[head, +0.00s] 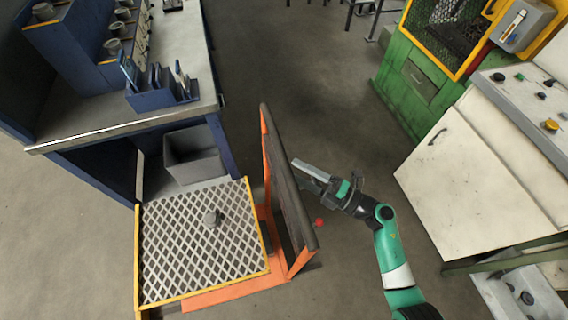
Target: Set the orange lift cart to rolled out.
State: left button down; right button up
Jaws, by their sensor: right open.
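The orange lift cart (277,270) stands on the floor left of centre. Its orange base shows low down beside and partly under a mesh panel. A tall dark upright panel (287,180) with orange edges rises at its right side and leans in the picture. My right gripper (307,176) is open and empty, just right of the upper part of this upright. I cannot tell whether it touches the panel. My left gripper is not in view. Much of the cart's base is hidden by the mesh panel and the upright.
A blue workbench (85,178) with a grey bin (194,158) is at left. A white control cabinet (475,185) and green machine (402,88) stand at right. Floor behind the cart is clear.

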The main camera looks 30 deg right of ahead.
aim_at(284, 163)
jog(key=x, duration=0.5)
jog(key=shift+b, duration=0.35)
jog(key=shift+s, duration=0.1)
grip_shut()
dwell(0.9)
